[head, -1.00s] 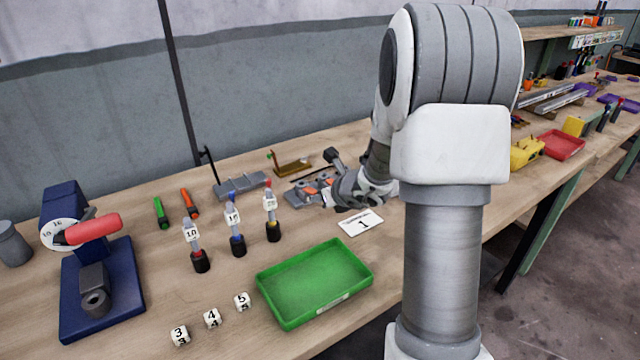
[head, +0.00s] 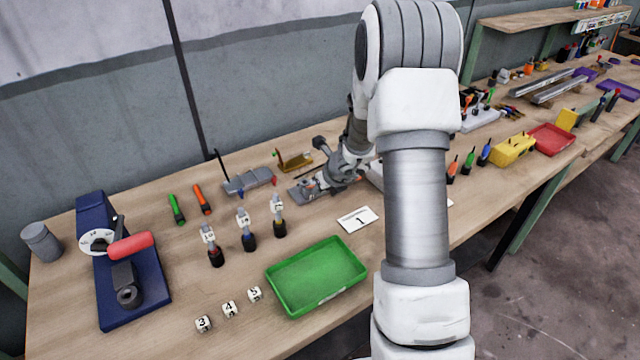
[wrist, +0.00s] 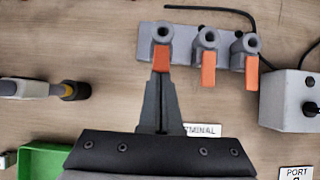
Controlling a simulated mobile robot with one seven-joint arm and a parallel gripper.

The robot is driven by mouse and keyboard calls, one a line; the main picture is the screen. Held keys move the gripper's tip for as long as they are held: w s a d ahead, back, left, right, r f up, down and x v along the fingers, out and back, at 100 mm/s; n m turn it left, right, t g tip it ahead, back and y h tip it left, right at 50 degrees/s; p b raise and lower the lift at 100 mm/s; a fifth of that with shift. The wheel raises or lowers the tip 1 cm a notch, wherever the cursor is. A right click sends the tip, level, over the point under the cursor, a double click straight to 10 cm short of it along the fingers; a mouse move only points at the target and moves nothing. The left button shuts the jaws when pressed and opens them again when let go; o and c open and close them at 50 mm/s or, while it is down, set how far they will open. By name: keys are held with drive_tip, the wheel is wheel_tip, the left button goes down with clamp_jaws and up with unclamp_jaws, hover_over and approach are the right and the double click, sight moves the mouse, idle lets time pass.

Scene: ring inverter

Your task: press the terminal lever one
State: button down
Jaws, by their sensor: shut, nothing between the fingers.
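The grey terminal block (wrist: 185,47) lies across the top of the wrist view, with three round posts and three orange levers: the left lever (wrist: 161,60), the middle lever (wrist: 208,70) and the right lever (wrist: 251,72). No numbers show on them. My gripper (wrist: 160,79) is shut and empty, its tips at the lower end of the left lever. I cannot tell whether they touch it. In the head view the block (head: 298,194) is mostly covered by my arm.
A grey box (wrist: 287,100) with a black knob stands right of the block, and a black cable (wrist: 205,9) runs behind it. In the head view, a card marked 1 (head: 358,219) and a green tray (head: 315,275) lie in front.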

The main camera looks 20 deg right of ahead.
drive_tip(key=shift+w+r+p, duration=0.15)
drive_tip(key=shift+r+p, duration=0.25)
drive_tip(key=shift+p, duration=0.05)
drive_tip(key=shift+w+a+r+p, duration=0.1)
drive_tip(key=shift+w+r+p, duration=0.15)
drive_tip(key=shift+p, duration=0.2)
drive_tip(key=shift+f, duration=0.15)
drive_tip(key=shift+r+p, duration=0.55)
drive_tip(key=shift+r, duration=0.3)
